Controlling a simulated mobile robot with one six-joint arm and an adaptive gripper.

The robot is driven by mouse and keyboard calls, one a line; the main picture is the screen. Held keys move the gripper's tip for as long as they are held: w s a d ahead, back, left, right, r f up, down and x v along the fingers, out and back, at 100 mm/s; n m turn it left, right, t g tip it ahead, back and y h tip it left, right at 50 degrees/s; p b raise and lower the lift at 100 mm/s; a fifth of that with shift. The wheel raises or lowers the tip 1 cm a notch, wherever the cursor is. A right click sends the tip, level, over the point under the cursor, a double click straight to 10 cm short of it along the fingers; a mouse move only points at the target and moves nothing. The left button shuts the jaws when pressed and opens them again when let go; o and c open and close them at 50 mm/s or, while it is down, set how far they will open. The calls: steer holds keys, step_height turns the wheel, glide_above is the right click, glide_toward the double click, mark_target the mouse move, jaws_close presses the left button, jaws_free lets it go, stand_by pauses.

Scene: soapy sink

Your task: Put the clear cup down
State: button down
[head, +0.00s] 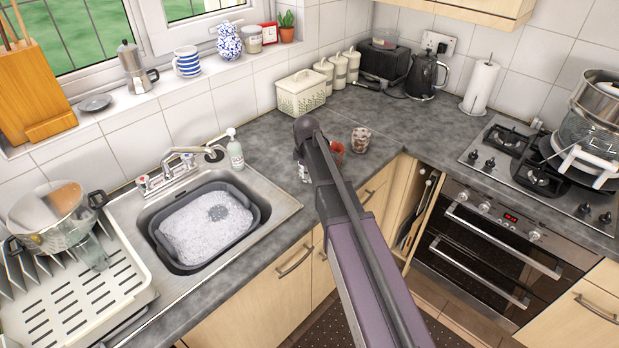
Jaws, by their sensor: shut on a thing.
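My arm reaches from the bottom of the head view to the counter corner right of the sink. My gripper (299,156) is at its far end, mostly hidden behind my own arm link, and it is shut on the clear cup. Only a small pale, see-through piece of the clear cup (304,173) shows at the left edge of my arm, low over the grey worktop. Most of the cup is hidden, and I cannot tell whether it touches the worktop.
A red item (337,152) and a glass jar with brown contents (360,140) stand just right of my gripper. The sink's grey basin (255,243) holds suds, left of it. A white crock (301,92) stands behind. The worktop (265,145) between sink and gripper is bare.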

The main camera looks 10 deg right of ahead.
steer(key=shift+w+d, duration=0.1)
steer(key=shift+w, duration=0.4)
steer(key=shift+w+f, duration=0.1)
steer(key=shift+w, duration=0.45)
step_height(320, 180, down, 4)
steer(key=b, duration=0.3)
steer(key=shift+w+d+r+b, duration=0.1)
steer(key=shift+r+b, duration=0.1)
steer(key=shift+b, duration=0.15)
steer(key=shift+f, duration=0.1)
steer(key=c, duration=0.8)
jaws_free()
step_height(320, 180, up, 12)
steer(key=p, duration=1.2)
steer(key=shift+s+a, duration=0.2)
steer(key=shift+s, duration=0.25)
